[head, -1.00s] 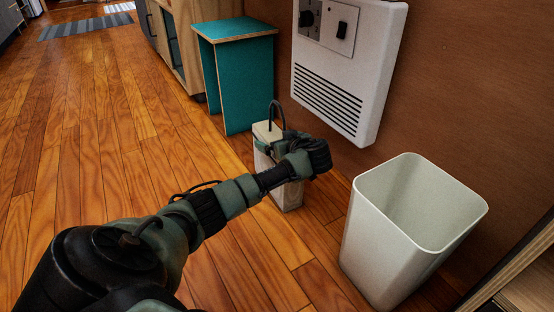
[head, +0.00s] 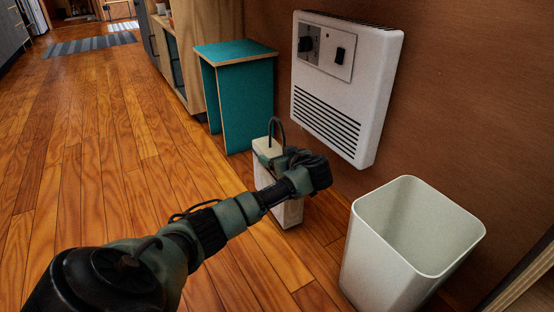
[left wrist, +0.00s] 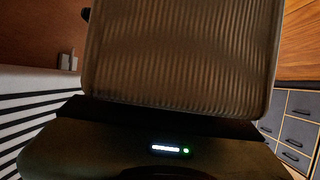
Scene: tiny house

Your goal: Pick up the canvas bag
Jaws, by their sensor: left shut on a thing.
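The canvas bag (head: 291,213) is a pale, upright, box-like bag with a thin dark looped handle. In the head view it is at the middle, by the wall below the heater. My left arm reaches to it from the lower left. My left gripper (head: 277,160) is shut on the bag near its top; the wrist hides part of the bag and the fingertips. The bag's base looks at or close to the floor; I cannot tell if it touches. In the left wrist view, a ribbed tan surface fills the upper middle, probably the bag close up. My right gripper is not in view.
A pale open bin (head: 372,255) stands at the right, near the bag. A teal stool (head: 236,95) stands behind the bag. A white heater (head: 345,85) is on the brown wall. The wooden floor (head: 100,170) at the left is clear.

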